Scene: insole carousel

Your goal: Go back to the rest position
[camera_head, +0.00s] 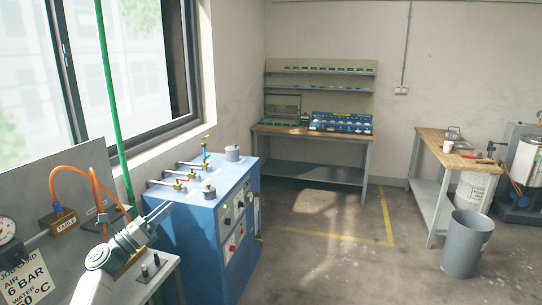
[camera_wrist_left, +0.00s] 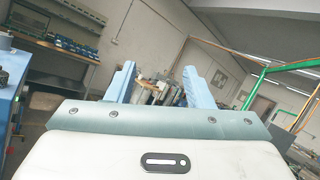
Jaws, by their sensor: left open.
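My left gripper (camera_head: 160,212) is in the lower left of the head view, at the end of my white left arm, in front of the blue cabinet. It is raised in the air and points away to the right. In the left wrist view its two blue fingers (camera_wrist_left: 160,86) stand apart with nothing between them, so it is open and empty. My right gripper shows in neither view.
The blue cabinet (camera_head: 190,218) with valves stands close by my left gripper. A grey panel (camera_head: 85,168) with a gauge is at the left. A workbench (camera_head: 335,138) stands at the back, a side table (camera_head: 430,150) and grey bin (camera_head: 467,245) at the right. The middle floor is clear.

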